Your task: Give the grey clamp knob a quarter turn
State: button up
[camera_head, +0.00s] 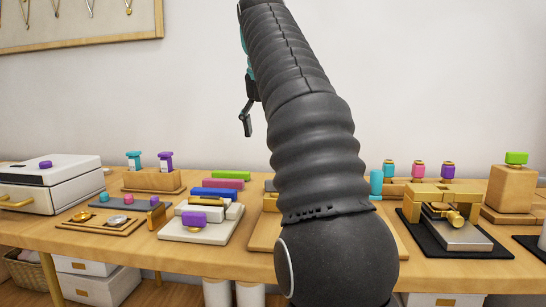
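A small round grey piece (116,219), which may be the clamp knob, sits on a flat wooden board (70,226) at the front left of the table. A gold round piece (81,217) sits to its left on the same board. I cannot make out its clamp or how it is turned. My gripper (246,122) is partly visible as a dark finger hanging in the air left of my arm, well above the table. It is apart from the table's things; the rest is hidden behind my arm, and its opening does not show.
Behind the board is a grey bar (136,204) with coloured knobs. A white case (50,180) stands left, a white block (200,230) with coloured bars right of the board. A gold clamp-like fixture (443,195) stands on a black mat at right. My arm hides the table's middle.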

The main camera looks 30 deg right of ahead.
jog(key=x, duration=1.1)
jog(key=shift+d+f+b, duration=0.15)
jog(key=shift+d+b, duration=0.15)
jog(key=shift+d, duration=0.05)
jog(key=shift+w+f, duration=0.15)
jog(key=shift+f, duration=0.5)
jog(key=shift+w+d+f, duration=0.15)
jog(key=shift+w+f, duration=0.05)
jog(key=shift+f, duration=0.25)
